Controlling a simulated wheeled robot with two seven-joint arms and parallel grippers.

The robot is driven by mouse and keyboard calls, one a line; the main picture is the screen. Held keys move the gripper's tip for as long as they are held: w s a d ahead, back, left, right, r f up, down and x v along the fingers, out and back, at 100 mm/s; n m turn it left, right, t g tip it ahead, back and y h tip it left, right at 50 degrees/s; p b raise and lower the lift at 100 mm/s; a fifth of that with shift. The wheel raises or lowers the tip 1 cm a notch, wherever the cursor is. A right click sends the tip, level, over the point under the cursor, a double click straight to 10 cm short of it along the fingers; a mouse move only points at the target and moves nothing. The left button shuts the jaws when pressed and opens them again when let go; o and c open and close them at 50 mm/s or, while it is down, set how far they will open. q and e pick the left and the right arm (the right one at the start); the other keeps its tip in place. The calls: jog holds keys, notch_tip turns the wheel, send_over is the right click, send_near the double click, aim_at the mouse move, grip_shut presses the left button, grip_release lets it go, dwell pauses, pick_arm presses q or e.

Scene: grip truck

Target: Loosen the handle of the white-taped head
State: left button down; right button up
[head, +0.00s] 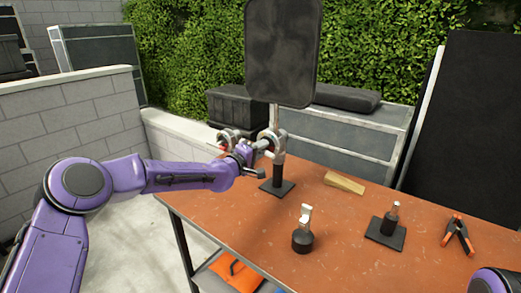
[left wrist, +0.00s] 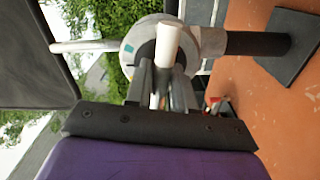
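A grey metal grip head (head: 272,138) sits on a short dark post with a square base on the orange table and carries a black panel (head: 283,50). In the left wrist view the round head (left wrist: 205,42) has a small teal patch and a pale handle (left wrist: 168,45); white tape is not clearly visible. A second head (head: 228,136) with a red part is partly hidden behind my left gripper (head: 256,147). In the wrist view the left gripper's fingers (left wrist: 162,85) lie on both sides of the pale handle; whether they press on it is unclear. My right gripper is out of view.
The orange table (head: 240,230) also holds a wooden wedge (head: 344,182), a dark knob-like piece (head: 302,238), a pin on a square plate (head: 387,228) and an orange-black clamp (head: 458,233). Block walls stand left and behind.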

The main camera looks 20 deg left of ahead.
pick_arm(q)
jog(key=shift+f+m+b, duration=0.15)
jog(key=shift+m+b, duration=0.4)
jog(key=shift+m, duration=1.45)
jog(key=c, duration=1)
grip_release()
jog(key=shift+o, duration=0.2)
jog(key=shift+s, duration=0.1)
